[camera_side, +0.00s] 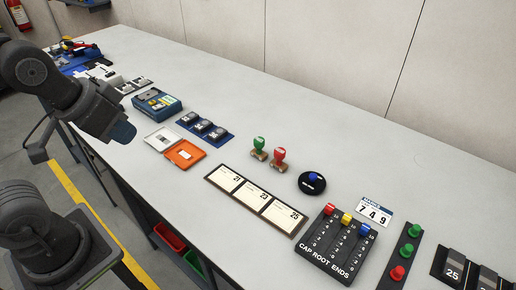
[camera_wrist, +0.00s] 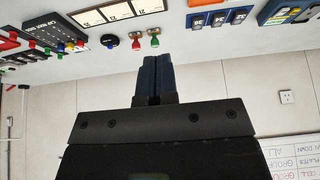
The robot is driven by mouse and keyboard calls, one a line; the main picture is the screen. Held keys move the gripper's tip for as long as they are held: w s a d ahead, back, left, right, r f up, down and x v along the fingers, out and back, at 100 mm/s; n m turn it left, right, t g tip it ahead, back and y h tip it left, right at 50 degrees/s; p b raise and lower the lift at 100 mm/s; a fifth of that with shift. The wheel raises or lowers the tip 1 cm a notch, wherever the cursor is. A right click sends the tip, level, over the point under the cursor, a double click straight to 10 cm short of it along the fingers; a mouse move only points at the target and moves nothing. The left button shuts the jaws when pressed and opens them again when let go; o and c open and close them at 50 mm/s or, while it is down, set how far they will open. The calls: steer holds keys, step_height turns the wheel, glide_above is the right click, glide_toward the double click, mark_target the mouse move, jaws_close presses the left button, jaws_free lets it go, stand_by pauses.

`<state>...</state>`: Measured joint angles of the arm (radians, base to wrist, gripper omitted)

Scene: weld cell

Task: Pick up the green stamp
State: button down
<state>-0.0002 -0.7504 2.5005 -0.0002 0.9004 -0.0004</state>
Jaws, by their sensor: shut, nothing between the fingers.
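The green stamp (camera_side: 258,146) stands upright on the grey table, with a green handle on a brown base. A red stamp (camera_side: 278,157) stands close to its right in the side view. In the wrist view the green stamp (camera_wrist: 155,38) shows at the top, with the red stamp (camera_wrist: 137,41) on its left. My gripper (camera_wrist: 153,60) is shut and empty, its dark blue fingers together. In the side view my gripper (camera_side: 122,134) hangs beside the table's left edge, well away from the stamps.
A round black pad (camera_side: 312,186) with a blue knob lies right of the stamps. A framed card board (camera_side: 250,204) lies in front of them. The table behind the stamps is clear.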

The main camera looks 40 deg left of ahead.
steer(key=c, duration=1.8)
jaws_free()
steer(key=shift+c, duration=0.2)
steer(key=o, duration=1.1)
steer(key=m+g+y, duration=0.2)
steer(key=m+y, duration=0.1)
steer(key=m, duration=2.4)
glide_above(259, 140)
steer(key=s+d, duration=0.3)
step_height(259, 140, down, 10)
steer(key=x, duration=1.3)
steer(key=shift+s+a, duration=0.1)
steer(key=shift+s, duration=0.1)
